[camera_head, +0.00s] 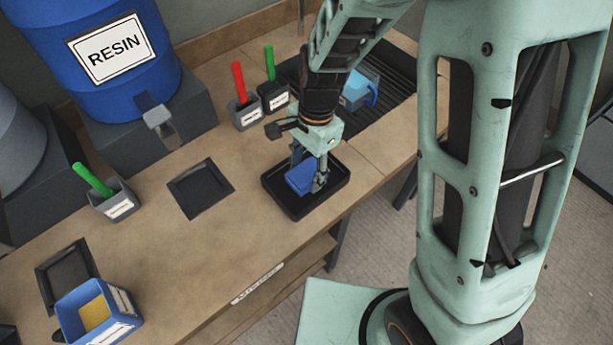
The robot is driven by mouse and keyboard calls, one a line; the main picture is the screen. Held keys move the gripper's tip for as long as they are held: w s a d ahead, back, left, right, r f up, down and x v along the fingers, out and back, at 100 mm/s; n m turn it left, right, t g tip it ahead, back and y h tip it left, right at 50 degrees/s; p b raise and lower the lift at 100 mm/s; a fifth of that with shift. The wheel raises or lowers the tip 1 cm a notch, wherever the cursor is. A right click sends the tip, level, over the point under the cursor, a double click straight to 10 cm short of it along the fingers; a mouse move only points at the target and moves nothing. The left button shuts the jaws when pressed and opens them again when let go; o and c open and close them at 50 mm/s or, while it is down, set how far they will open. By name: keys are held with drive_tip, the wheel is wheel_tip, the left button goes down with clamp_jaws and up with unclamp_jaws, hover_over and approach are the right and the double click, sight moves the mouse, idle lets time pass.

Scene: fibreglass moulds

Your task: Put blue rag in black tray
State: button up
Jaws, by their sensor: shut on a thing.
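The blue rag (300,179) shows as a small blue block between the fingers of my gripper (307,184). My gripper points down and is shut on the rag. Both are over the black tray (282,203) on the wooden bench, inside the outline of its rim. I cannot tell whether the rag touches the tray floor. The fingers hide part of the rag, and my gripper and arm hide part of the tray's far side.
A flat black square (200,188) lies left of the tray. Grey pots with a red handle (238,82) and green handles (93,180) stand on the bench. A blue resin drum (95,55) is at the back left. A blue bin (95,312) stands front left.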

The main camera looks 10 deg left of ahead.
sight(312, 168)
drive_tip(key=shift+f, duration=0.65)
drive_tip(key=shift+f+b, duration=0.25)
drive_tip(key=shift+b, duration=0.05)
drive_tip(key=o, duration=0.7)
drive_tip(key=shift+o, duration=0.2)
drive_tip(key=shift+r, duration=0.15)
wheel_tip(312, 168, up, 12)
drive_tip(key=w+d, duration=0.1)
drive_tip(key=shift+p, duration=0.45)
drive_tip(key=shift+w, duration=0.1)
